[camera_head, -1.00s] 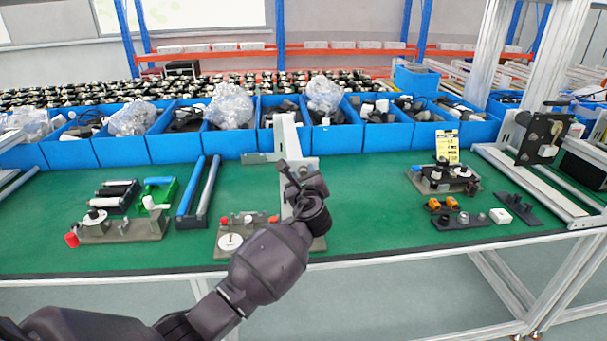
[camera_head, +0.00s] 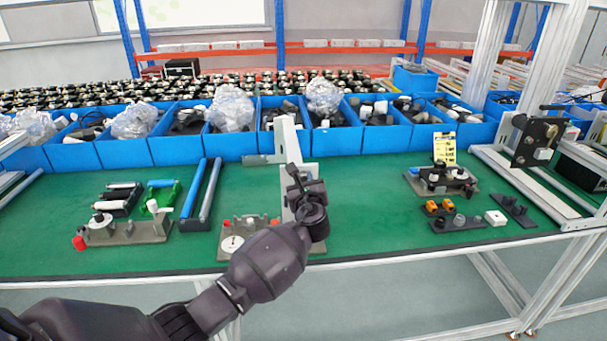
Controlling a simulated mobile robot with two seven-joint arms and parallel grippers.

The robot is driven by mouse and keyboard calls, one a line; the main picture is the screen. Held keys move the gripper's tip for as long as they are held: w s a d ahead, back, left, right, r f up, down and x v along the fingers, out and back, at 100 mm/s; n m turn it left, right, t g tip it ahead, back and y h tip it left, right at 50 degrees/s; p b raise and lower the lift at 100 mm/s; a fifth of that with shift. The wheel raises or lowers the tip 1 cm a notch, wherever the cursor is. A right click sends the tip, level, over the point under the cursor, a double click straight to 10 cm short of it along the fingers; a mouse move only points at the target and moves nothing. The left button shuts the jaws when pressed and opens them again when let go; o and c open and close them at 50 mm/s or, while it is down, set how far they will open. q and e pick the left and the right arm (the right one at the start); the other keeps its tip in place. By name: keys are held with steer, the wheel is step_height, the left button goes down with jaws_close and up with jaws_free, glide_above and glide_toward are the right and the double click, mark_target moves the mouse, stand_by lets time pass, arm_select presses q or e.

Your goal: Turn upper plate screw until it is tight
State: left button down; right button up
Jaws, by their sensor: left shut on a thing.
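A light grey metal fixture with an upright plate (camera_head: 288,140) stands at the middle of the green table. My left gripper (camera_head: 296,172) is in front of this plate, at about mid height. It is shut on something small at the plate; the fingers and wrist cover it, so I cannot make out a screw. A grey base with a white disc (camera_head: 231,244) and red parts lies at the foot of the fixture, partly behind my left arm. My right gripper is not in view.
Blue bins (camera_head: 178,148) line the back of the table. Another grey fixture (camera_head: 128,231) and two rods (camera_head: 202,195) are at left. A dark fixture (camera_head: 441,180), orange parts (camera_head: 440,206) and a white block (camera_head: 496,217) are at right. Green table between is clear.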

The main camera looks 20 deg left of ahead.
arm_select(q)
steer(key=shift+r+m+p, duration=0.3)
steer(key=shift+m+p, duration=0.5)
steer(key=shift+p, duration=0.2)
steer(key=m+p, duration=0.2)
steer(key=shift+f+p, duration=0.1)
steer(key=shift+p, duration=0.3)
steer(key=shift+f+m, duration=0.1)
steer(key=shift+m, duration=0.4)
steer(key=shift+w+m, duration=0.1)
steer(key=shift+m, duration=1.3)
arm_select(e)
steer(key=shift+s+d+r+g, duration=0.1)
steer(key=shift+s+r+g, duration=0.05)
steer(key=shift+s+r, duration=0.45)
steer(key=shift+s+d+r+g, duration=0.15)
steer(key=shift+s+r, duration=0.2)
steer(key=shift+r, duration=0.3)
arm_select(q)
steer(key=c, duration=1.1)
jaws_free()
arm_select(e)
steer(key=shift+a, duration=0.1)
